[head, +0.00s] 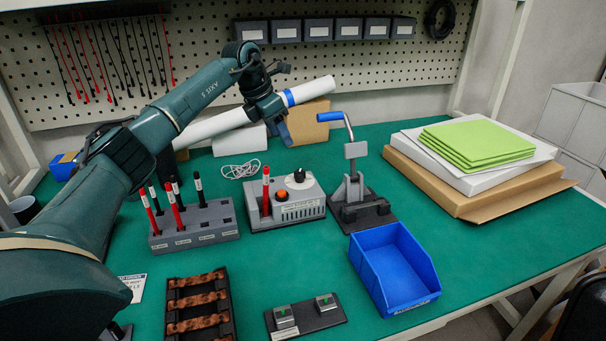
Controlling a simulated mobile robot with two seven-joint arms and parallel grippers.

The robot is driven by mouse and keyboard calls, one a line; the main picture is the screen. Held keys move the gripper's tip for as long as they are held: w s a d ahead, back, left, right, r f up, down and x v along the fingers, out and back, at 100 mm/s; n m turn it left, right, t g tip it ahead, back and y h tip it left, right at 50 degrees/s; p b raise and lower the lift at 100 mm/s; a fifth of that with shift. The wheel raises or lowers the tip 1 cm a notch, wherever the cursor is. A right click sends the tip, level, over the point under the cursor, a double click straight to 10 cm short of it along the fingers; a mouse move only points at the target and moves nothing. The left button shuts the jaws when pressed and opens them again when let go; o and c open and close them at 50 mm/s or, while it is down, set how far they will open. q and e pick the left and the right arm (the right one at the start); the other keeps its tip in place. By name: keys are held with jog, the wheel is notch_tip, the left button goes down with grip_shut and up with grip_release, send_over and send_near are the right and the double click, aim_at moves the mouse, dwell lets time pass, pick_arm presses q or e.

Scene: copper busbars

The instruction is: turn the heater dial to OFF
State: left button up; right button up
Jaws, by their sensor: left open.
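The heater looks to be the grey box (284,208) at the middle of the green table. A dial (299,176) with a dark knob on a white disc sits on its top, towards the back right. Its pointer setting is too small to read. An orange round part (281,196) is in front of the dial, and a red pen-like tool (266,190) stands upright at the box's left. My left gripper (287,138) is open, behind and above the box, pointing down, apart from the dial. My right gripper is not in view.
A crank-handled press (354,190) stands close right of the box. A rack (196,224) of red and black tools stands left. A blue bin (393,268) is front right, and stacked boards (477,150) lie farther right. A white roll (215,126) lies behind my arm.

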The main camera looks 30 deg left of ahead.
aim_at(299, 172)
pick_arm(q)
jog(key=x, duration=1.3)
jog(key=shift+s+f, duration=0.1)
jog(key=shift+c, duration=0.2)
jog(key=c, duration=0.9)
